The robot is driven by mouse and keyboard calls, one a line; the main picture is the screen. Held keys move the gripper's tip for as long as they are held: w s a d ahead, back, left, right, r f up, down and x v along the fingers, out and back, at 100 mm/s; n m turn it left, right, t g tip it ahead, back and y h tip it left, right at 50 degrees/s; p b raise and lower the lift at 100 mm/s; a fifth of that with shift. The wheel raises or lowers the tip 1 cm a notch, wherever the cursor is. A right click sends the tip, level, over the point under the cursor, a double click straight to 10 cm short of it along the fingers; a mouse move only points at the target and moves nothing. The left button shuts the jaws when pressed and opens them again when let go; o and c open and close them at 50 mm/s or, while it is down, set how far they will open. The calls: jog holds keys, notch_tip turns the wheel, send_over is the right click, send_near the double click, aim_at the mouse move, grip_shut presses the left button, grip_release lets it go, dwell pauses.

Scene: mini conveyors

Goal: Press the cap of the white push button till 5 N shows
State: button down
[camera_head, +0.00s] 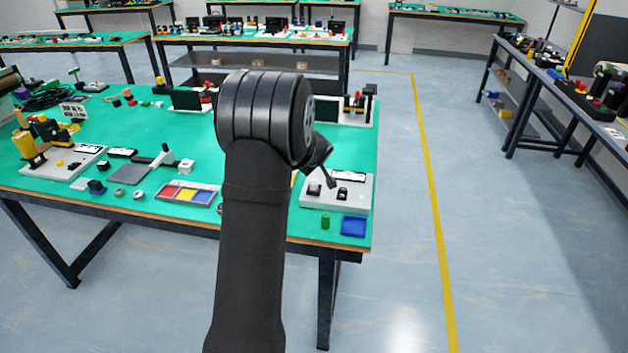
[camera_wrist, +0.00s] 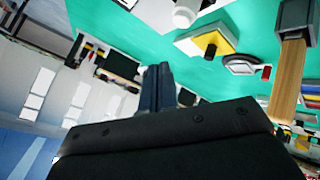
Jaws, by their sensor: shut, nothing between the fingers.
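A pale board (camera_head: 360,203) lies at the right front of the green table, with a white display panel (camera_head: 347,177) and small black housings (camera_head: 342,194) on it. Any digits on the panel are too small to read. I cannot tell for sure which part is the white push button; its cap is not clear in either view. My gripper (camera_head: 331,184) is over this board, partly hidden behind my own arm; contact cannot be told. In the wrist view its dark fingers (camera_wrist: 158,84) are together with nothing between them.
A green cylinder (camera_head: 325,222) and a blue tray (camera_head: 354,226) lie in front of the board, near the table edge. A tray with coloured compartments (camera_head: 187,193) is to the left. A dark screen (camera_head: 186,100) stands farther back.

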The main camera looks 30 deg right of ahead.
aim_at(314, 184)
jog(key=shift+f, duration=1.85)
jog(key=shift+f, duration=0.1)
dwell(0.5)
jog(key=shift+f, duration=0.35)
jog(key=shift+f, duration=0.4)
dwell(0.5)
jog(key=shift+r, duration=0.9)
jog(key=shift+r, duration=2.45)
